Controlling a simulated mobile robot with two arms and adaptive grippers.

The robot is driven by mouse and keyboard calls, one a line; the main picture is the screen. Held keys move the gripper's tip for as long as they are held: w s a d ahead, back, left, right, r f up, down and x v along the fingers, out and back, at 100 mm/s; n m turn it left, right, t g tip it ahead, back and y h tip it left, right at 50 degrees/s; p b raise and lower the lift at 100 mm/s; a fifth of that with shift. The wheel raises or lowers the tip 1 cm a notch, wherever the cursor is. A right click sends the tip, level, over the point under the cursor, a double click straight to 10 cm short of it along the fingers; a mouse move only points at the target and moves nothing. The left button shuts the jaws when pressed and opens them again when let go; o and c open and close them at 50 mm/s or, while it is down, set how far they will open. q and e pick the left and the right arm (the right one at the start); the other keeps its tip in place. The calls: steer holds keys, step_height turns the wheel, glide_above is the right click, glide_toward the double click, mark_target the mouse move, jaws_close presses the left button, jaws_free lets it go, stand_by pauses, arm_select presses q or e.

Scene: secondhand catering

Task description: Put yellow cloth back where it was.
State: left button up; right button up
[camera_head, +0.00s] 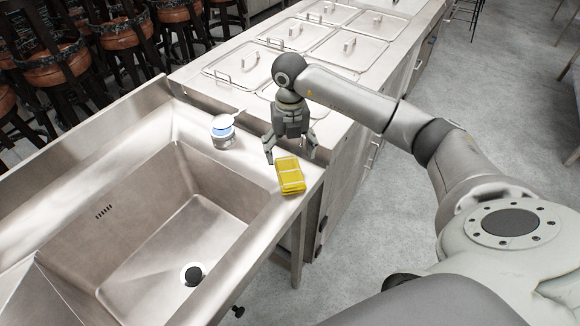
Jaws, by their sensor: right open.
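The yellow cloth (291,176) is folded and lies flat on the steel ledge at the right end of the sink unit, near its front corner. My right gripper (289,158) is open above and just behind the cloth, with its fingers pointing down. Nothing shows between its fingers, and I cannot tell whether a fingertip touches the cloth. My left gripper is not in view.
A small metal container (222,138) with a white handled item stands on the ledge left of my gripper. The deep sink basin (170,245) is empty. A counter with several lidded pans (290,35) stands behind. Stools (55,70) line the back left.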

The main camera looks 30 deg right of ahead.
steer(key=shift+r+b, duration=0.55)
steer(key=shift+r, duration=2.1)
steer(key=shift+c, duration=0.5)
